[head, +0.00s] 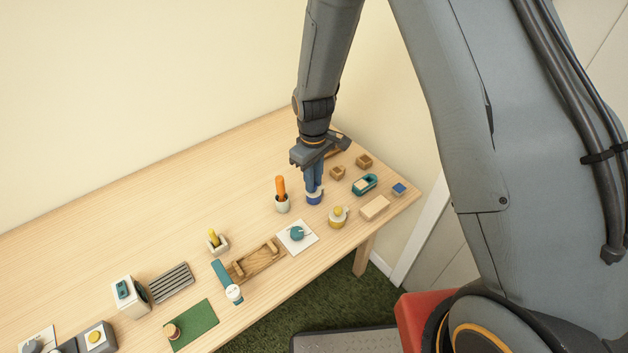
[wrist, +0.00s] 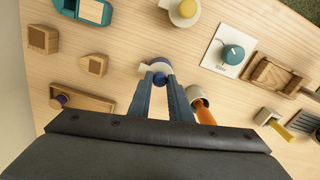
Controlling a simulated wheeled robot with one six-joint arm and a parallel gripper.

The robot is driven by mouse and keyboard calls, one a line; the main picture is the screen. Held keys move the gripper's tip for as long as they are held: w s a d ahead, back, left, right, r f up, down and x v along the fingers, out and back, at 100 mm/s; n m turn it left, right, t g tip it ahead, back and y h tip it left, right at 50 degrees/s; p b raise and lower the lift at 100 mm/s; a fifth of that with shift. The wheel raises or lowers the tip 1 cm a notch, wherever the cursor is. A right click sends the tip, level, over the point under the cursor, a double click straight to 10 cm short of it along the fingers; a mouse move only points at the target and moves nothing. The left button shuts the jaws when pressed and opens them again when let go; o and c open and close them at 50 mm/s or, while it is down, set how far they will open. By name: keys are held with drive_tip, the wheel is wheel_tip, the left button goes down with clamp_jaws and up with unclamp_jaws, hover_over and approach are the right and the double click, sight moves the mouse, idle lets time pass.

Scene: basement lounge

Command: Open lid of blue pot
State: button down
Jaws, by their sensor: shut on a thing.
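The small blue pot (head: 314,199) stands on the wooden table toward its right end, with a pale lid on top. In the wrist view the pale lid (wrist: 158,66) shows just beyond my fingertips. My gripper (head: 314,187) points down from above, right over the pot. In the wrist view my gripper (wrist: 159,79) has its fingertips close together on a small blue part at the lid's middle. The fingers hide part of the pot and lid, so I cannot tell whether the lid is seated or raised.
An orange-handled tool in a pale cup (head: 282,204) stands close left of my gripper. A yellow pot (head: 338,217) is in front, near a white plate with a teal knob (head: 297,235). Wooden blocks and a teal holder (head: 365,184) sit right. The table's back left is clear.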

drive_tip(key=m, duration=0.1)
drive_tip(key=w+m, duration=0.1)
drive_tip(key=m, duration=0.2)
drive_tip(key=shift+w+a+m+b, duration=0.25)
drive_tip(key=shift+m+b, duration=0.15)
drive_tip(key=m, duration=0.1)
drive_tip(key=w+m, duration=0.1)
drive_tip(key=m, duration=0.3)
drive_tip(key=shift+w+d+b, duration=0.1)
drive_tip(key=shift+w+b, duration=0.2)
drive_tip(key=shift+b, duration=0.1)
drive_tip(key=m, duration=0.3)
drive_tip(key=w+m, duration=0.1)
drive_tip(key=shift+d+m, duration=0.35)
drive_tip(key=shift+m, duration=0.05)
drive_tip(key=shift+w+d+m+b, duration=0.1)
drive_tip(key=shift+w+d+m, duration=0.1)
drive_tip(key=shift+m, duration=0.65)
drive_tip(key=shift+w+d+m+b, duration=0.1)
drive_tip(key=shift+d+m, duration=0.1)
drive_tip(key=shift+m, duration=0.7)
drive_tip(key=shift+w+d+m+b, duration=0.1)
drive_tip(key=shift+w+d+m, duration=0.1)
drive_tip(key=shift+m, duration=0.65)
drive_tip(key=c, duration=1.6)
unclamp_jaws()
